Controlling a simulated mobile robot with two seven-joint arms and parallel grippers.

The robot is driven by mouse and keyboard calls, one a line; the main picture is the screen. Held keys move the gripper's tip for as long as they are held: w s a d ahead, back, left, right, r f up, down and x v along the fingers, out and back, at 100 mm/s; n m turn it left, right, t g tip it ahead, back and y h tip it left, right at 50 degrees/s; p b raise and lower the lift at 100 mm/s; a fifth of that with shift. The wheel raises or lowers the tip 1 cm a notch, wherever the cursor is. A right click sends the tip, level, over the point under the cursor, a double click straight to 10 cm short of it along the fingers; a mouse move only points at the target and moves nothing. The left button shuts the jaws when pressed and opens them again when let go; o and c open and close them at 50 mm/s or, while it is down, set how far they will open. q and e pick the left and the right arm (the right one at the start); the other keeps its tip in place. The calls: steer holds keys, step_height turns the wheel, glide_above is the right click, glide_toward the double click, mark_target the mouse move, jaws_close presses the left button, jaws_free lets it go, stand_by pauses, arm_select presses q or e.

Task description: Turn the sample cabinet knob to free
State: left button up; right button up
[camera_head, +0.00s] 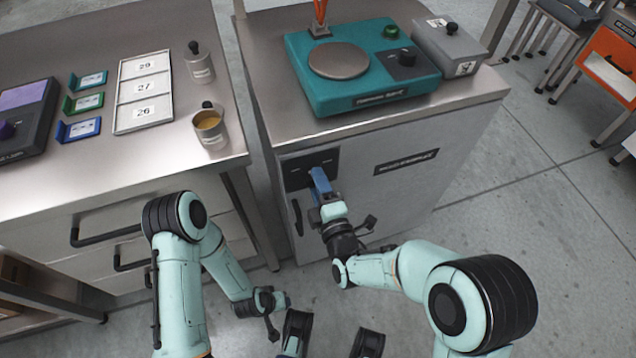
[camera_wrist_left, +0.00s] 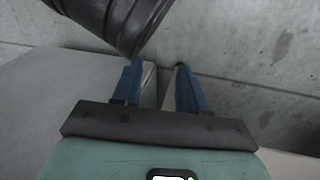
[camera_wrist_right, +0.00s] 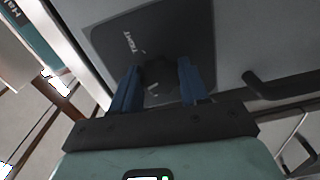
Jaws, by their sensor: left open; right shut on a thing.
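The sample cabinet (camera_head: 400,200) is grey, with a dark knob plate (camera_head: 293,172) at the upper left of its front. The right wrist view shows the plate (camera_wrist_right: 190,35) close up, with the word "TIGHT" printed on it. My right gripper (camera_wrist_right: 160,75) is at the plate, its blue fingers shut on the dark knob (camera_wrist_right: 155,76). The fingers and shadow hide much of the knob, so I cannot read its exact angle. My left gripper (camera_wrist_left: 158,76) is open and empty, low in front of the counters and away from the cabinet knob.
A black door handle (camera_head: 297,217) is below the plate. A teal scale (camera_head: 365,92) and a grey box (camera_head: 450,45) stand on the cabinet. The left bench holds cups (camera_head: 210,132), a numbered tray (camera_head: 120,115) and coloured card holders (camera_head: 80,130).

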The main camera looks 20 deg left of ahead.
arm_select(q)
steer(key=shift+s+d+r+p, duration=0.1)
steer(key=shift+d+r+p, duration=0.2)
steer(key=shift+r, duration=0.2)
steer(key=shift+d+r+p, duration=0.15)
steer(key=shift+r+p, duration=0.2)
steer(key=shift+r, duration=0.15)
steer(key=shift+s+d+r+p, duration=0.1)
steer(key=shift+d+r+p, duration=0.2)
steer(key=shift+r, duration=0.2)
arm_select(e)
steer(key=shift+r+n, duration=0.15)
steer(key=shift+n, duration=3.95)
steer(key=o, duration=1.1)
steer(key=shift+c, duration=0.2)
